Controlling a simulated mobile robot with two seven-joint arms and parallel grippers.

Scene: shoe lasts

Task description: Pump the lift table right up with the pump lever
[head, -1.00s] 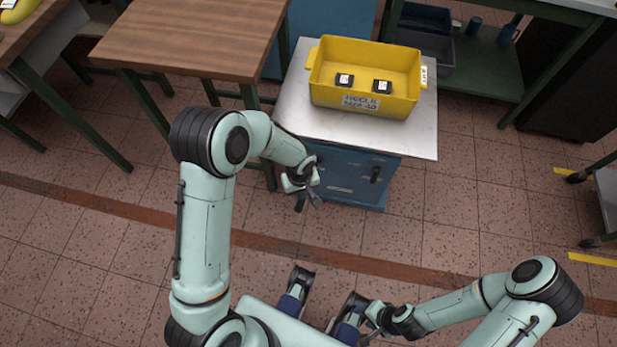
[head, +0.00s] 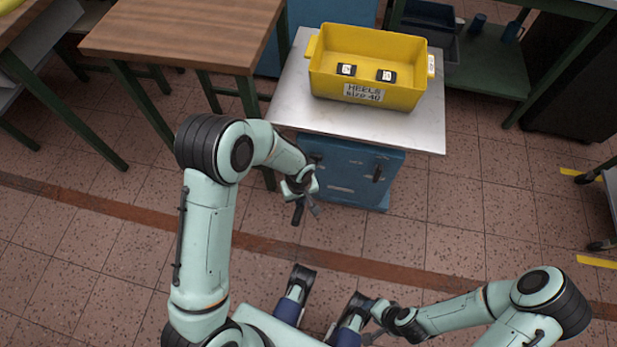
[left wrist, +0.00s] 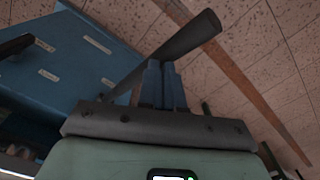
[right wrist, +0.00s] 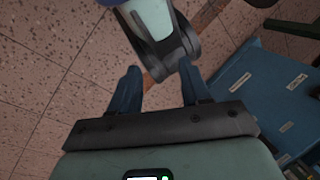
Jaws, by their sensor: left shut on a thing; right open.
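The lift table is a blue cabinet (head: 350,176) with a grey metal top (head: 420,135), standing at the upper middle of the head view. My left gripper (head: 299,192) is at its front left side, low beside the blue front. In the left wrist view the dark pump lever (left wrist: 183,38) runs slantwise from the cabinet across the fingertips of the left gripper (left wrist: 163,75), which is shut on it. The lever's wider free end sticks out past the fingers. My right gripper (right wrist: 160,88) is open and empty, away from the cabinet; it is low in the head view.
A yellow bin (head: 365,92), labelled "HEELS size 40", stands on the metal top with two small dark blocks inside. A wooden-topped table (head: 180,35) stands close on the left. A green shelf bench (head: 480,75) stands behind right. The tiled floor in front is mostly clear.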

